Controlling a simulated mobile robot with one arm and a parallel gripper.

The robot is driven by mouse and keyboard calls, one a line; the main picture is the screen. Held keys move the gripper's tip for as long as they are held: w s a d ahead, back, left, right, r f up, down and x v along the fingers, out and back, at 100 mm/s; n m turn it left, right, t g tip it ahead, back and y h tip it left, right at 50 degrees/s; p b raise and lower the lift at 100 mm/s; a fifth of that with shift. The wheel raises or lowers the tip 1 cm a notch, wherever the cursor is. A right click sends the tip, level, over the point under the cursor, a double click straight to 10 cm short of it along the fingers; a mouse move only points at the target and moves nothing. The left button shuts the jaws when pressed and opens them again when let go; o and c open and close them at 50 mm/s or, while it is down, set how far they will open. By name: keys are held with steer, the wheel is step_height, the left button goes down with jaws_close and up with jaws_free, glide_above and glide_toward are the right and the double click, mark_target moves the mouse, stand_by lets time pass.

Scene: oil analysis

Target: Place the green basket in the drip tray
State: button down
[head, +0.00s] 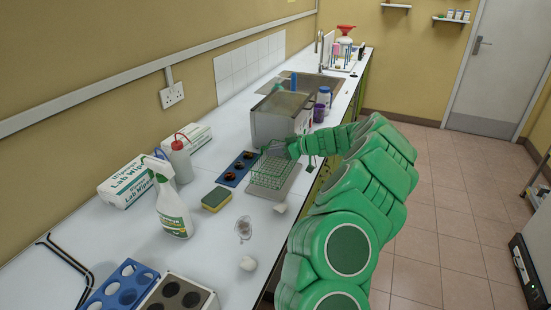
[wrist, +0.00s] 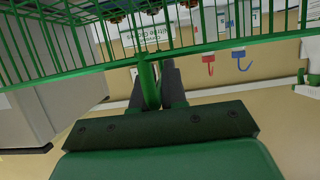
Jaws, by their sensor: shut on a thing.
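The green basket (head: 270,174), a wire rack, is at the middle of the bench. It also shows across the top of the wrist view (wrist: 100,62). A flat grey tray, which looks like the drip tray (head: 281,194), lies beneath it, with its near rim bare. I cannot tell whether the basket touches the tray or hangs just above it. My gripper (head: 285,149) is at the basket's far side. In the wrist view, my gripper (wrist: 162,72) is shut on a green upright part of the basket.
A sponge (head: 216,199), spray bottle (head: 172,208) and small glass vessel (head: 243,229) are nearer. White pieces lie by the tray and front edge.

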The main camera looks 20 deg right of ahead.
mark_target(262, 159)
steer(key=shift+w+f, duration=0.15)
steer(key=shift+f, duration=1.55)
steer(key=c, duration=1.2)
jaws_free()
steer(key=shift+f, duration=0.1)
steer(key=shift+o, duration=0.2)
